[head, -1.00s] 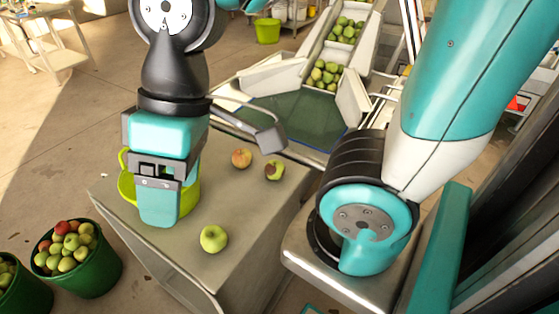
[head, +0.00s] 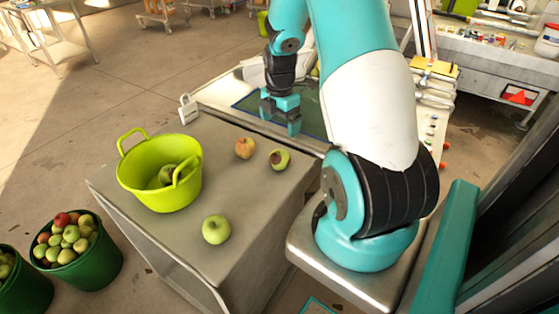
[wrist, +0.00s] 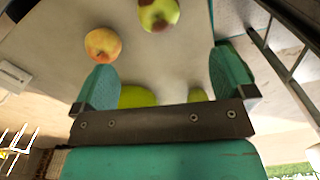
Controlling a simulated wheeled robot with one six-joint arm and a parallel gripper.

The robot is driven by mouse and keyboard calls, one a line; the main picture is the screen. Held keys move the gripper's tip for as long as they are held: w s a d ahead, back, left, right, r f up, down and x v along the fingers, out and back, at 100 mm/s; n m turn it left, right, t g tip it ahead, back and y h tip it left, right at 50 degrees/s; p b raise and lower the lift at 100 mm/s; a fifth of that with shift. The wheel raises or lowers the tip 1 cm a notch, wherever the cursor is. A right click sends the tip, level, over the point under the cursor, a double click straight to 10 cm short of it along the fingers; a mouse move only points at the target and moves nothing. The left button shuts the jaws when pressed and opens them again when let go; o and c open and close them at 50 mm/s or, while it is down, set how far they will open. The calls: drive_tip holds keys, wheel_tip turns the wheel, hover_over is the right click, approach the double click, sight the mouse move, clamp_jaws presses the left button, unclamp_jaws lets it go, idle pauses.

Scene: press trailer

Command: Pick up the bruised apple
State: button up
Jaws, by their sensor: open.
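The bruised apple (head: 279,159), green with a dark brown patch, lies on the grey table near its right edge. In the wrist view, the bruised apple (wrist: 158,14) is at the top, partly cut off. My gripper (head: 281,112) is beyond the table's far edge, above the green belt area, apart from the apple. In the wrist view, my gripper (wrist: 165,85) has its fingers wide apart, with no apple held between them. A red-yellow apple (head: 245,148) lies just left of the bruised one. It also shows in the wrist view (wrist: 103,45).
A lime bucket (head: 137,178) holding at least one apple (head: 167,174) stands at the table's left. A green apple (head: 216,229) lies near the front. A light grey object with a handle (head: 187,109) stands at the back left. Tabletop between them is clear.

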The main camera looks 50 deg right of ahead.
sight(280, 153)
wheel_tip(280, 153, down, 10)
drive_tip(key=shift+a+r+p, duration=0.1)
drive_tip(key=shift+r+p, duration=0.1)
drive_tip(key=shift+p, duration=0.5)
drive_tip(key=shift+w+d+f+p, duration=0.1)
drive_tip(key=shift+f+p, duration=0.35)
drive_tip(key=shift+f, duration=0.95)
drive_tip(key=shift+w+d+f+p, duration=0.1)
drive_tip(key=shift+f+p, duration=0.35)
drive_tip(key=shift+f, duration=0.9)
drive_tip(key=c, duration=1.1)
drive_tip(key=shift+o, duration=0.2)
drive_tip(key=shift+r, duration=0.1)
wheel_tip(280, 153, up, 20)
drive_tip(key=b, duration=0.2)
drive_tip(key=shift+b, duration=0.3)
